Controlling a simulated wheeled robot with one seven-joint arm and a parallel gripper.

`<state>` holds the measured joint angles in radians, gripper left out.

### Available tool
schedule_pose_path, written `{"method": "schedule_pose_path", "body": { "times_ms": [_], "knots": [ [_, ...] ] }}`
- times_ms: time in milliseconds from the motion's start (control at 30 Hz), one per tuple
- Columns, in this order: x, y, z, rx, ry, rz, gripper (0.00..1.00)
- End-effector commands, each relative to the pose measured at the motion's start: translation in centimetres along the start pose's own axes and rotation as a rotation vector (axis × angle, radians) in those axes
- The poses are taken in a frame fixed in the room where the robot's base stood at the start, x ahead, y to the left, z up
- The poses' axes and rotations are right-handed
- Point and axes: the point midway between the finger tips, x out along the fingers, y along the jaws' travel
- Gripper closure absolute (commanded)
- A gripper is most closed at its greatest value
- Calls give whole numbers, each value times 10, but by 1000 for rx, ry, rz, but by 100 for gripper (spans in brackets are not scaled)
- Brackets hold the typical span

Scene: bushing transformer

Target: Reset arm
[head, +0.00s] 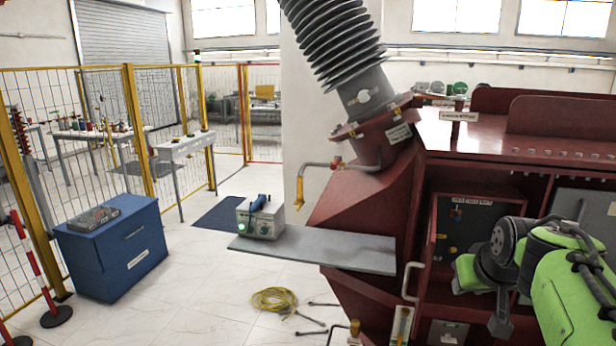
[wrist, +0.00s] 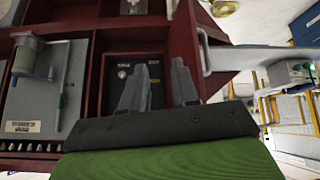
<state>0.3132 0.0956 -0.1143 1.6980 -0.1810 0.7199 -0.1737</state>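My gripper (wrist: 160,72) shows in the wrist view with its two grey fingers apart and nothing between them. It is in front of the open dark red transformer cabinet, and a black panel (wrist: 125,75) shows behind the fingers. In the head view my green and grey arm is folded at the right, in front of the red transformer (head: 360,220). The fingers are hard to make out there.
A grey shelf (head: 320,252) juts left from the transformer and bears a test device (head: 260,222). A ribbed bushing (head: 335,40) rises above. A blue cabinet (head: 112,250), yellow fencing and a coiled yellow cable (head: 273,299) are left. The floor between is mostly clear.

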Motion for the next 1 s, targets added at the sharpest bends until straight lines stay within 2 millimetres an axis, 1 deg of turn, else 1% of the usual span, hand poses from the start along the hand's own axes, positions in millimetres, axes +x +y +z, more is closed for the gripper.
{"method": "schedule_pose_path", "body": {
  "times_ms": [33, 67, 167, 200, 267, 300, 367, 400, 500, 567, 633, 1000],
  "knots": [
    [-11, -15, 14, -4, -3, -15, 71],
    [-17, -24, 22, -4, -8, -24, 71],
    [-42, -55, 61, -10, -26, -56, 71],
    [-52, -68, 82, -14, -35, -70, 71],
    [-67, -88, 121, -23, -55, -91, 71],
    [-75, -99, 150, -30, -67, -102, 71],
    [-83, -111, 191, -39, -87, -113, 71],
    [-86, -116, 214, -44, -100, -118, 71],
    [-87, -121, 255, -53, -121, -121, 71],
    [-88, -122, 267, -55, -128, -121, 71],
    [-88, -122, 272, -55, -132, -121, 71],
    [-89, -122, 270, -54, -132, -120, 71]
  ]
}}
